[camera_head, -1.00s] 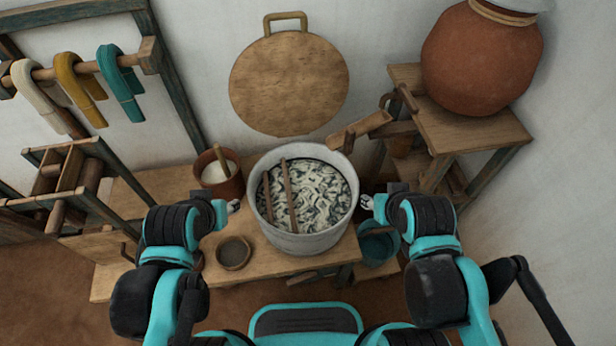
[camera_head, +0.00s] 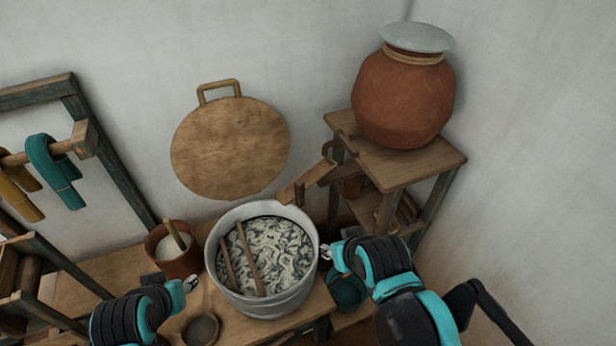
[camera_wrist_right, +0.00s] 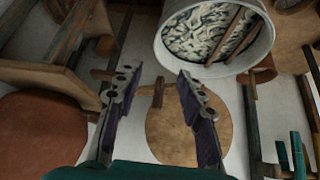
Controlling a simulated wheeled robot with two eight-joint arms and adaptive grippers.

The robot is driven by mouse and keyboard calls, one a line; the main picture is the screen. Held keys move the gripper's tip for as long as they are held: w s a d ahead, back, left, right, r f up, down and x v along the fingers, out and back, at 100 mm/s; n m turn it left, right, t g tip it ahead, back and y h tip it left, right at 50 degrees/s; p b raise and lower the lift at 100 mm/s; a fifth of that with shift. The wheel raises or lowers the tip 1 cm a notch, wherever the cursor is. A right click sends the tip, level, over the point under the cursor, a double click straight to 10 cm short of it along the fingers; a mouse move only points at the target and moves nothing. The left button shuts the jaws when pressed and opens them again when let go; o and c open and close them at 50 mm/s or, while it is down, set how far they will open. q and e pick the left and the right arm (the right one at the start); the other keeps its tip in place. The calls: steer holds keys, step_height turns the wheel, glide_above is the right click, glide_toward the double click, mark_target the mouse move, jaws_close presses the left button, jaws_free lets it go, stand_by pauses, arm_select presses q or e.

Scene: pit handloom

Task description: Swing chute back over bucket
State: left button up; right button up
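The wooden chute (camera_head: 308,180) is a short trough reaching from the jar stand to the far right rim of the large grey metal vessel (camera_head: 262,304). That vessel holds pale yarn and two sticks. A teal bucket (camera_head: 347,290) stands low to the right, partly hidden by my right arm. My right gripper (camera_head: 325,252) is near the vessel's right side, below and apart from the chute. In the right wrist view my right gripper (camera_wrist_right: 156,74) has its fingers apart and nothing between them. My left gripper (camera_head: 190,284) is left of the vessel; its opening is too small to tell.
A big clay jar (camera_head: 404,98) with a grey lid stands on the wooden stand (camera_head: 398,165). A round wooden lid (camera_head: 230,148) leans at the wall. A clay pot (camera_head: 172,258) and small bowl (camera_head: 201,329) sit on the left. Teal yarn (camera_head: 54,170) hangs from a rack.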

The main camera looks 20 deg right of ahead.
steer(key=shift+w+r, duration=0.1)
steer(key=shift+r, duration=0.05)
steer(key=c, duration=0.5)
steer(key=w+r+n+p, duration=0.1)
steer(key=w+r, duration=0.1)
steer(key=w+a+r+n+g+p, duration=0.1)
steer(key=w+r, duration=0.2)
steer(key=w+r+n+g+p, duration=0.1)
steer(key=w+r+p, duration=0.1)
steer(key=r, duration=0.1)
steer(key=shift+w+a, duration=0.15)
steer(key=shift+a, duration=0.15)
jaws_close()
steer(key=w+a+r+n+g+h+p, duration=0.1)
steer(key=w+a+r+n+g+p, duration=0.2)
steer(key=w, duration=0.5)
steer(key=w+a+n+g+p, duration=0.1)
steer(key=w+a+n+p, duration=0.25)
steer(key=w, duration=0.45)
steer(key=w+a+f+n+g+h+p, duration=0.1)
steer(key=w+a+f+n+g+p, duration=0.1)
steer(key=w+a+f+n+p, duration=0.1)
steer(key=shift+w+a+f+p, duration=0.3)
steer(key=shift+w+f+p, duration=0.45)
steer(key=shift+w, duration=0.65)
